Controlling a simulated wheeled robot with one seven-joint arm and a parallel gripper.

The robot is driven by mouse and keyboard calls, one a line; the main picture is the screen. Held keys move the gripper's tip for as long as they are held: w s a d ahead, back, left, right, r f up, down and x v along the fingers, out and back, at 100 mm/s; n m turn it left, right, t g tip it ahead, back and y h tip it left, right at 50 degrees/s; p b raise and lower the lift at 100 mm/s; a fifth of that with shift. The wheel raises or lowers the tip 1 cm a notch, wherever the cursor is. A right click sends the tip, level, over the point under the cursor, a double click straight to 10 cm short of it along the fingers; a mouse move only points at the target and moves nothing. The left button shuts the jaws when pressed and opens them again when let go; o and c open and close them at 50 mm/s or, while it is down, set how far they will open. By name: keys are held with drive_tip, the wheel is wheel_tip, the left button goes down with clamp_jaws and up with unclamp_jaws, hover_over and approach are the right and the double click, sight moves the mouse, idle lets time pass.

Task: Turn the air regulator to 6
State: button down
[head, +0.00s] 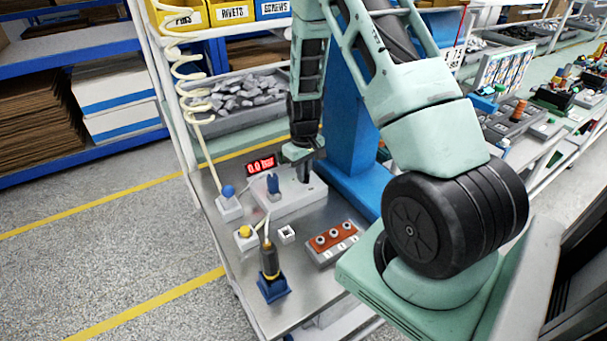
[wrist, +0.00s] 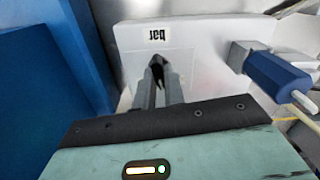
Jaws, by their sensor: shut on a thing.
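The air regulator is on a white box (head: 291,203) on the metal bench; a "bar" label (wrist: 155,36) shows upside down on it in the wrist view. A red display (head: 261,165) behind the box reads 0.0 bar. My gripper (head: 303,176) points down at the right part of the box. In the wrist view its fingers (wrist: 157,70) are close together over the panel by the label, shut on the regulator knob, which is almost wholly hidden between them. A blue handle (head: 273,184) stands on the left part of the box and also shows in the wrist view (wrist: 280,78).
A blue ball-topped piece (head: 228,191) stands left of the box, near a coiled cream hose. In front are a yellow button (head: 245,232), a small white socket (head: 287,234), a tool in a blue holder (head: 273,289) and a red-brown block (head: 335,238). A blue column (head: 352,125) stands close right.

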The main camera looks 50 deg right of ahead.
drive_tip(key=m, duration=0.5)
drive_tip(key=shift+d+m+b, duration=0.15)
drive_tip(key=shift+m+b, duration=0.15)
drive_tip(key=shift+b, duration=0.1)
drive_tip(key=m, duration=0.5)
drive_tip(key=shift+r, duration=0.1)
drive_tip(key=c, duration=1.5)
unclamp_jaws()
wheel_tip(320, 180, up, 17)
drive_tip(key=shift+r+b, duration=0.2)
drive_tip(key=shift+b, duration=0.8)
